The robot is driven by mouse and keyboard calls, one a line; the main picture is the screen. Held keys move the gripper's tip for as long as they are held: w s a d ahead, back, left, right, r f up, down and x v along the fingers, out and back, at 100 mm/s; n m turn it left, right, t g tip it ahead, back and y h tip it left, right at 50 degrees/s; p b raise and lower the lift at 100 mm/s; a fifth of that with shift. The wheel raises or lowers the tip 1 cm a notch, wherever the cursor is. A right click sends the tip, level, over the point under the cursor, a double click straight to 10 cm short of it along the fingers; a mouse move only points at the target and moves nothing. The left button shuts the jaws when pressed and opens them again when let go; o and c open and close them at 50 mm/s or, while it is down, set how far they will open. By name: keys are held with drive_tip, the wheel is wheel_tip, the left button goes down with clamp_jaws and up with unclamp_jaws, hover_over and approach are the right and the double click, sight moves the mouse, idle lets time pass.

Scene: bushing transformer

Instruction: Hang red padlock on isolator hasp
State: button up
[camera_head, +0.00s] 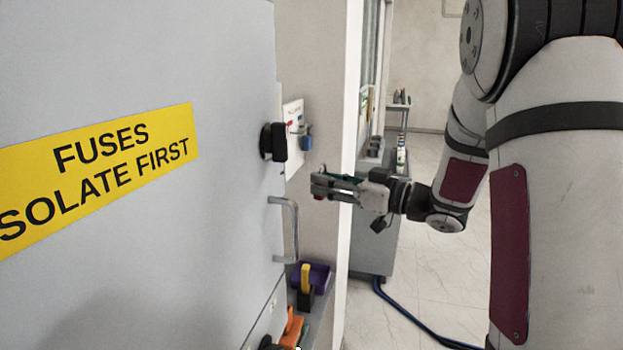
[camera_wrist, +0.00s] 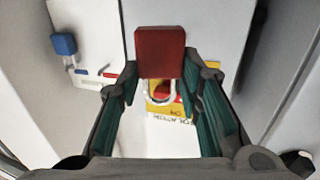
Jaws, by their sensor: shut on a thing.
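My gripper (camera_head: 325,187) is shut on the red padlock (camera_wrist: 160,52) and holds it in the air, clear of the cabinet front. In the wrist view the padlock's body sits between my fingertips (camera_wrist: 160,76), with its pale shackle (camera_wrist: 148,94) pointing toward the bottom of the picture. In the head view only a small red part of the padlock (camera_head: 318,196) shows. Behind the shackle in the wrist view is a yellow isolator plate (camera_wrist: 182,107) with a red part. The padlock partly covers it, and I cannot make out the hasp clearly.
A blue padlock (camera_head: 306,142) hangs at a white board (camera_head: 292,112); it also shows in the wrist view (camera_wrist: 63,43). A black knob (camera_head: 273,142) and a grey handle (camera_head: 292,230) stick out from the cabinet. A purple bin (camera_head: 318,275) is below.

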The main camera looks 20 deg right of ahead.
drive_tip(key=w+a+f+b, duration=0.1)
drive_tip(key=w+a+b, duration=0.3)
drive_tip(key=a, duration=0.4)
drive_tip(key=shift+w+f, duration=0.35)
drive_tip(key=shift+w, duration=0.5)
idle(0.5)
drive_tip(key=shift+a, duration=0.1)
idle(0.5)
drive_tip(key=o, duration=1.3)
drive_tip(key=shift+f, duration=0.1)
drive_tip(key=shift+c, duration=0.2)
